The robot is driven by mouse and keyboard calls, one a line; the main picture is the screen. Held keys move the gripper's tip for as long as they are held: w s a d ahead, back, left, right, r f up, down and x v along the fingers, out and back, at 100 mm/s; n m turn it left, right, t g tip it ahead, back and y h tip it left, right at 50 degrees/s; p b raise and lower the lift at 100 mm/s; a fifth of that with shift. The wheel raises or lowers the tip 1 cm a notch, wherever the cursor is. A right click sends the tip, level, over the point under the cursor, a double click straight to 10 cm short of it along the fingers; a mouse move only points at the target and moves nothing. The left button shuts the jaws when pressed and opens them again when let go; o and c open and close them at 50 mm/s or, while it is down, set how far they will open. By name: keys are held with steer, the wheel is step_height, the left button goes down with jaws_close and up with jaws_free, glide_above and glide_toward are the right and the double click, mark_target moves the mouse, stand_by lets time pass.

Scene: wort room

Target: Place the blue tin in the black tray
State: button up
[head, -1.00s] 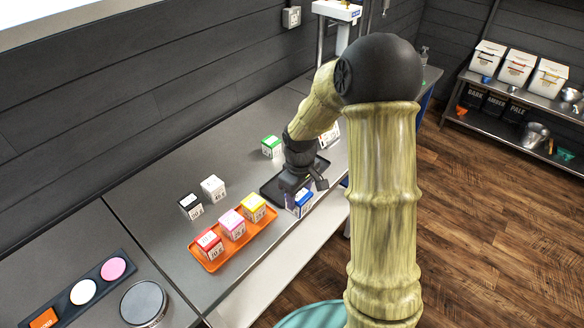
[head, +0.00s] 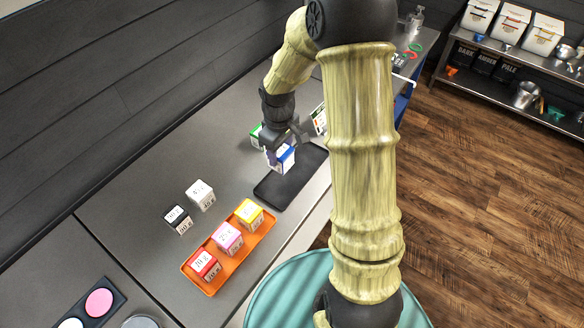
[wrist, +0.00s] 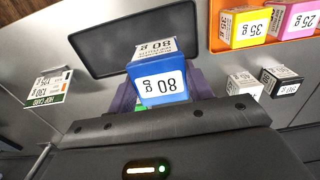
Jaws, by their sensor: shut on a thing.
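The black tray (wrist: 95,48) also shows beyond the tin in the wrist view.
A green tin (head: 256,135) stands just behind my gripper, partly hidden. An orange tray (head: 214,279) holds red, pink and yellow tins. A black tin (head: 178,220) and a white tin (head: 200,195) stand left of it. A hop card (wrist: 48,88) stands near the tray.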

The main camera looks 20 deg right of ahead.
steer(key=shift+s+a, duration=0.1)
steer(key=shift+s, duration=0.1)
steer(key=p, duration=0.1)
glide_above(283, 186)
step_height(283, 186, down, 5)
steer(key=shift+w+a, duration=0.1)
steer(key=shift+w+f, duration=0.15)
steer(key=shift+f, duration=0.25)
steer(key=shift+f, duration=0.1)
steer(key=shift+a+f, duration=0.1)
steer(key=shift+f, duration=0.2)
steer(key=f+p, duration=0.1)
steer(key=f, duration=0.2)
steer(key=shift+d+f, duration=0.2)
steer(key=shift+s, duration=0.2)
